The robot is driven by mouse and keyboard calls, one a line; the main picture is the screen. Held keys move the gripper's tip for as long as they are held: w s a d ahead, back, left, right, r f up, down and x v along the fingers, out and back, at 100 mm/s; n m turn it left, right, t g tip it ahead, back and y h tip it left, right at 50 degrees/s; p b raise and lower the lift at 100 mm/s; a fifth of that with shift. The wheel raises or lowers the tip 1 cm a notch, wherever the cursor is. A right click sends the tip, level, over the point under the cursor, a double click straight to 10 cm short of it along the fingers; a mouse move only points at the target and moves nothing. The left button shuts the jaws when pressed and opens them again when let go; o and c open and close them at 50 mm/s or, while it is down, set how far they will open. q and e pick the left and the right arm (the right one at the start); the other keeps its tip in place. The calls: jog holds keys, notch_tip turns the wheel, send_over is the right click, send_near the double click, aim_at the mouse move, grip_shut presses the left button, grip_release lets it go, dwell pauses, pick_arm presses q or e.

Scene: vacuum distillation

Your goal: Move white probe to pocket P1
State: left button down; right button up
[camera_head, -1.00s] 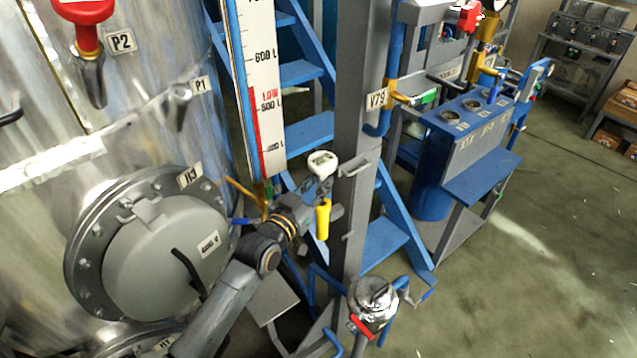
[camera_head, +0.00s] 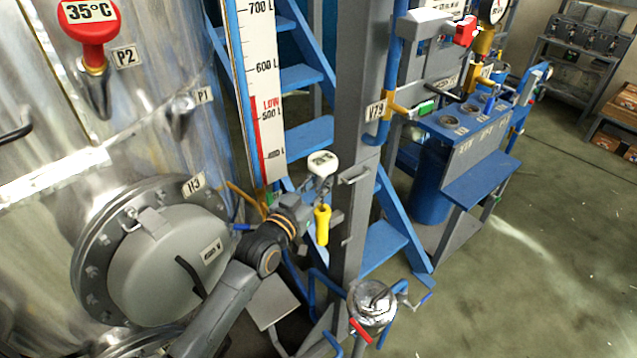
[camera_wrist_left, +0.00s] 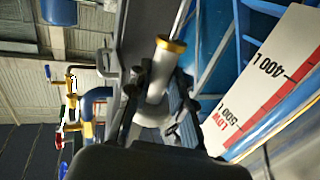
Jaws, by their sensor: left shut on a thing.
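The white probe (camera_head: 322,163) has a round white head with a small display. It is at the fingers of my left gripper (camera_head: 318,198), which is shut on it in front of the grey column. In the left wrist view a silver cylinder with a gold ring (camera_wrist_left: 158,75) shows between the fingers (camera_wrist_left: 155,100); I cannot tell if it is the probe's stem. Pocket P1 (camera_head: 181,106) is a metal stub on the shiny tank, left of the label P1. The probe is to its right, apart from it. My right gripper is not in view.
A red probe (camera_head: 88,50) reading 35°C sits at P2. A round hatch (camera_head: 165,262) bulges below P1. The level scale (camera_head: 262,110) and column (camera_head: 358,80) stand close by the gripper. A yellow piece (camera_head: 322,225) hangs just below it. Open floor (camera_head: 540,260) lies right.

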aim_at(315, 173)
pick_arm(q)
jog(key=shift+r+p, duration=1.65)
jog(key=shift+r, duration=0.35)
jog(key=s+a+r+p, duration=0.3)
jog(key=s+p, duration=0.1)
jog(key=s, duration=0.1)
jog(key=shift+p, duration=0.4)
jog(key=shift+a, duration=0.1)
dwell(0.3)
